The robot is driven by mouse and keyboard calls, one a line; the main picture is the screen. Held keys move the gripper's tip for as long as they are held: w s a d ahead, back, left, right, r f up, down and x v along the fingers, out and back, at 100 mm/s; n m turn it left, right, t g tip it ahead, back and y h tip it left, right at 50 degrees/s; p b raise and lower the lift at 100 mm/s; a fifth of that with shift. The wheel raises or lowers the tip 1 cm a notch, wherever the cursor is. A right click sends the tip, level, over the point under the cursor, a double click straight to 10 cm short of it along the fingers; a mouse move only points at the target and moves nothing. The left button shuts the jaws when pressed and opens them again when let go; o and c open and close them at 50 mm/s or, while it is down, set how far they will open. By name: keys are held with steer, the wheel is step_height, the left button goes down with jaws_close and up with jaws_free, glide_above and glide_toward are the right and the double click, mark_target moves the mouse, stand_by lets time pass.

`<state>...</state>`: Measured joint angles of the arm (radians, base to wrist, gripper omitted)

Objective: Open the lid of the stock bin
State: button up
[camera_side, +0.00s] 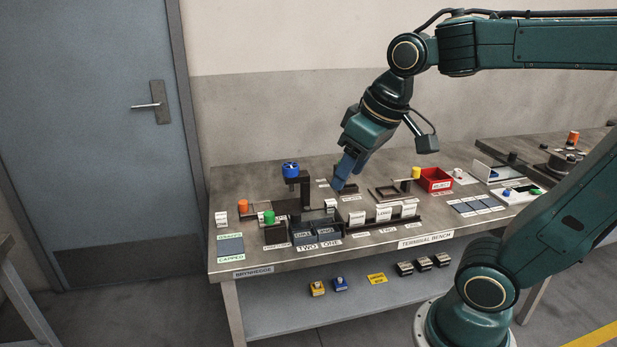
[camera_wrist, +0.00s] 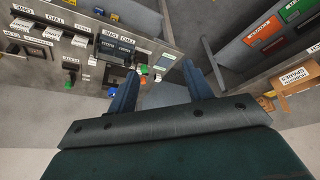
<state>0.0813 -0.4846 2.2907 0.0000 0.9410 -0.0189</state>
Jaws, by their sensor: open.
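My gripper (camera_side: 342,182) is above the middle of the bench, pointing down and left. In the wrist view its two blue fingers (camera_wrist: 160,82) are apart with nothing between them. Two dark bins (camera_side: 315,230) labelled TWO and ONE stand at the bench's front, below and left of the gripper. They also show in the wrist view (camera_wrist: 117,46). I cannot read a stock bin label, so I cannot tell which container is the stock bin or how its lid stands.
The steel bench (camera_side: 260,255) carries a red open box (camera_side: 435,180), a blue knob on a dark post (camera_side: 291,170), white labelled cards (camera_side: 384,213) and orange and green cylinders. A cardboard box labelled SPARES (camera_wrist: 295,88) shows at the wrist view's right.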

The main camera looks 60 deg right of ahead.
steer(key=s+a+f+t, duration=0.1)
steer(key=s+a+f, duration=0.1)
steer(key=s, duration=0.4)
steer(key=shift+s+f+n, duration=0.2)
steer(key=shift+n, duration=0.2)
steer(key=shift+w+d+f, duration=0.1)
steer(key=shift+w, duration=0.1)
steer(key=c, duration=1)
steer(key=shift+w+d+f, duration=0.1)
steer(key=shift+w+f, duration=0.1)
steer(key=shift+w, duration=0.05)
jaws_close()
steer(key=w+d+f+n+g+h, duration=0.2)
steer(key=w+d+f+n+h, duration=0.7)
steer(key=w+d+f, duration=0.55)
steer(key=w+a+f+n+t, duration=0.2)
steer(key=f+n, duration=0.3)
steer(key=n, duration=0.4)
steer(key=w+a+f+n+t, duration=0.2)
steer(key=f+n, duration=0.4)
steer(key=n, duration=0.3)
steer(key=shift+w+a+f+t+h, duration=0.2)
steer(key=shift+w+a+t+h, duration=0.1)
steer(key=shift+a+t, duration=0.75)
